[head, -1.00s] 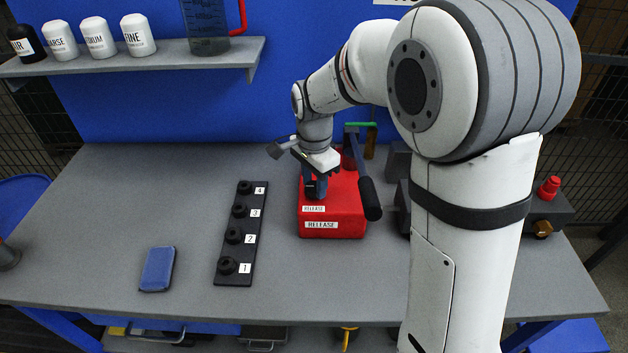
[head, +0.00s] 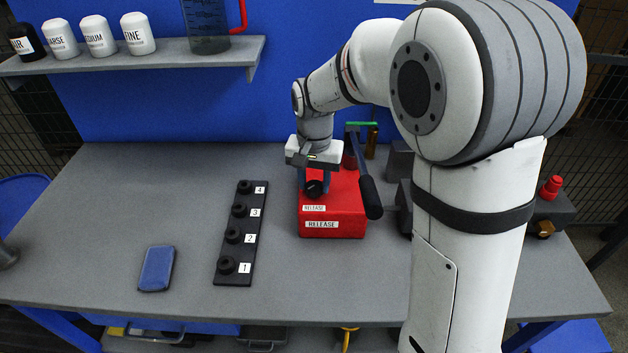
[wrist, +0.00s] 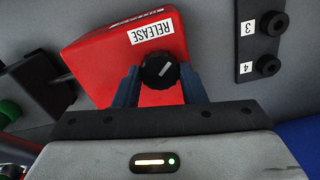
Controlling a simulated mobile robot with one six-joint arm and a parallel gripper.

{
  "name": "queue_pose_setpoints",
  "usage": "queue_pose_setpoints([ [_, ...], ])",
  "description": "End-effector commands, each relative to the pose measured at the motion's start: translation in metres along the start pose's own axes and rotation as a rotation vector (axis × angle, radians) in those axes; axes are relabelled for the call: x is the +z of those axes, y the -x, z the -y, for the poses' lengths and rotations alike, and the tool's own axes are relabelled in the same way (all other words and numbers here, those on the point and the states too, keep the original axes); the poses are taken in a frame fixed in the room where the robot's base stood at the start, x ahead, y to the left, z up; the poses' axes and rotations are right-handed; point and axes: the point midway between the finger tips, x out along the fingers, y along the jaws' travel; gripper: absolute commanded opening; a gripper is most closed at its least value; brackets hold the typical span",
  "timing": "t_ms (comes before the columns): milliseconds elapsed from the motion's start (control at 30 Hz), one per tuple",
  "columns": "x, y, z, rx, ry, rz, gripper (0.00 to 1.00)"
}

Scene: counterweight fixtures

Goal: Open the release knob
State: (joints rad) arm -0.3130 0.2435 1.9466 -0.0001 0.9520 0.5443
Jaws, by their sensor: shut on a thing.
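The release knob (wrist: 160,71) is a round black knob with a pale pointer line, on the red box (head: 335,209) labelled RELEASE. In the wrist view my gripper (wrist: 160,80) has its blue fingers on either side of the knob, shut on it. The pointer line lies at a slant in that view. In the head view my gripper (head: 314,182) is over the left part of the red box, and the knob (head: 315,189) shows dark between and in front of the fingers. A dark lever handle (head: 368,190) stands along the box's right side.
A black strip (head: 238,232) with knobs numbered 1 to 4 lies left of the box. A blue pad (head: 157,268) lies farther left. Grey blocks and a red-capped fixture (head: 550,190) stand to the right, partly behind my arm.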

Motion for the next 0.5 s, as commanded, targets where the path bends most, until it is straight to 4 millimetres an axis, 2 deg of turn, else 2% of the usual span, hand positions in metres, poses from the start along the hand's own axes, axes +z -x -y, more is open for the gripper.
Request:
queue_pose_setpoints([
  [500, -0.0005, 0.0006, 0.0004, -0.001, 0.486, -0.002, 0.14],
])
